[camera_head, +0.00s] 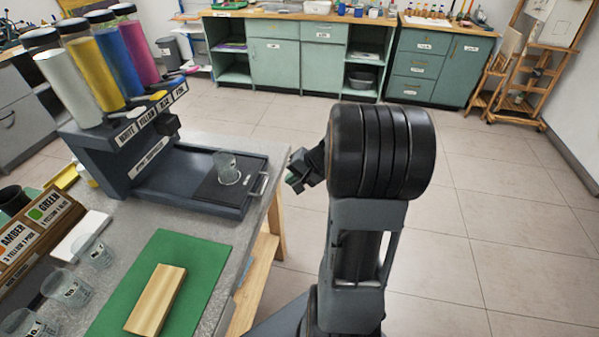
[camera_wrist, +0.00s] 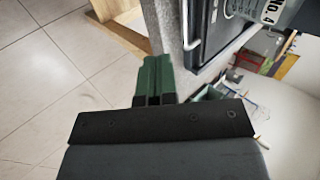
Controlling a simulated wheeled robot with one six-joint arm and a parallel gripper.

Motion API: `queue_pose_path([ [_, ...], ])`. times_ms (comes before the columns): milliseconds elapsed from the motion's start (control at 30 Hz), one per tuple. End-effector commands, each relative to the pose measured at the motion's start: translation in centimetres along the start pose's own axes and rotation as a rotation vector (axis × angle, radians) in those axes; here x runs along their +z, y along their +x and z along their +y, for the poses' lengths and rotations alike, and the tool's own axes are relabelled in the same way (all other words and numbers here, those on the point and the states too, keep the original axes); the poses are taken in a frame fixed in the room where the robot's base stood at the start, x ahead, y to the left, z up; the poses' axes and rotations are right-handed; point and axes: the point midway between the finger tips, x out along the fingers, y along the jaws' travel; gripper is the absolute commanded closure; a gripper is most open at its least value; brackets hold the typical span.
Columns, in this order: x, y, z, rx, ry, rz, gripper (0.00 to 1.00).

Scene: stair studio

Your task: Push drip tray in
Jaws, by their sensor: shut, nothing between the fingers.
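The dark drip tray (camera_head: 215,192) sticks out to the right from under the paint dispenser (camera_head: 130,150), with its pale handle (camera_head: 263,186) at the outer end near the table edge. A clear beaker (camera_head: 227,168) stands on the tray. The wrist view shows the tray (camera_wrist: 222,25) at the upper right, its handle (camera_wrist: 186,25) and the beaker (camera_wrist: 262,8), marked No. 4. My gripper (camera_head: 297,184) is beyond the table edge, to the right of the handle and apart from it. Its green fingers (camera_wrist: 154,78) are closed together and empty.
A green mat (camera_head: 200,255) with a wooden block (camera_head: 157,299) lies at the front of the table. Several beakers (camera_head: 93,252) stand at the left beside the recipe sign (camera_head: 35,232). The floor right of the table is open. Green cabinets (camera_head: 285,55) line the back.

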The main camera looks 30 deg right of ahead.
Motion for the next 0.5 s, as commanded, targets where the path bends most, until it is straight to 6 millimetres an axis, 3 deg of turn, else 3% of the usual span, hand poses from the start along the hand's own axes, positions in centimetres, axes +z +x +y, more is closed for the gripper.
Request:
queue_pose_path([
  [200, 0.1, 3.9, -0.1, 0.002, -0.001, -0.004, 1.00],
  [500, 0.0, 6.1, -2.1, 0.002, -0.002, -0.001, 1.00],
])
